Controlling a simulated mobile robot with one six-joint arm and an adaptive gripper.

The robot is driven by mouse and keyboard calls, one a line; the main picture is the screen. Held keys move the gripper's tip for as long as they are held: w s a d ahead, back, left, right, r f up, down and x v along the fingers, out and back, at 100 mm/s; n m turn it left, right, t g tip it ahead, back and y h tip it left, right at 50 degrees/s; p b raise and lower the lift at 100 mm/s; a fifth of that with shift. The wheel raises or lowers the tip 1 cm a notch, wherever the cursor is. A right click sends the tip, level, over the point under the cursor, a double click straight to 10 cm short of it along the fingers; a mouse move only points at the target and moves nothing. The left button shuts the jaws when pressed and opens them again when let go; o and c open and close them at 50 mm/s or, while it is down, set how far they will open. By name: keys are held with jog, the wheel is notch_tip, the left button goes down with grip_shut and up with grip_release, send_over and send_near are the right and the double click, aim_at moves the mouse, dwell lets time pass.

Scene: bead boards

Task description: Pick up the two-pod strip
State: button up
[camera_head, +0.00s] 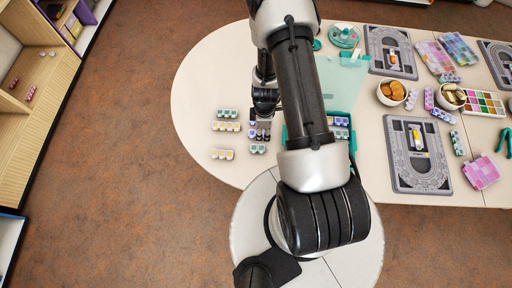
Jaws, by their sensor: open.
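Short pod strips lie in a loose group on the pale table. A short strip (257,149), which looks like two or three small pods, lies just in front of my gripper (263,136). I cannot tell its pod count for sure.
A teal case (354,133) with pods sits right of my gripper, partly behind my arm. Grey bead boards (402,180), bowls (391,103), a paint-like tray (484,112) and green pliers (503,143) fill the right. The table's left end (195,90) is clear.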

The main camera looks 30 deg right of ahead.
aim_at(262, 149)
notch_tip(262, 149, down, 16)
jog(key=b, duration=1.6)
jog(key=shift+a+f, duration=0.1)
jog(key=shift+f, duration=0.15)
jog(key=shift+c, duration=0.2)
jog(key=c, duration=0.7)
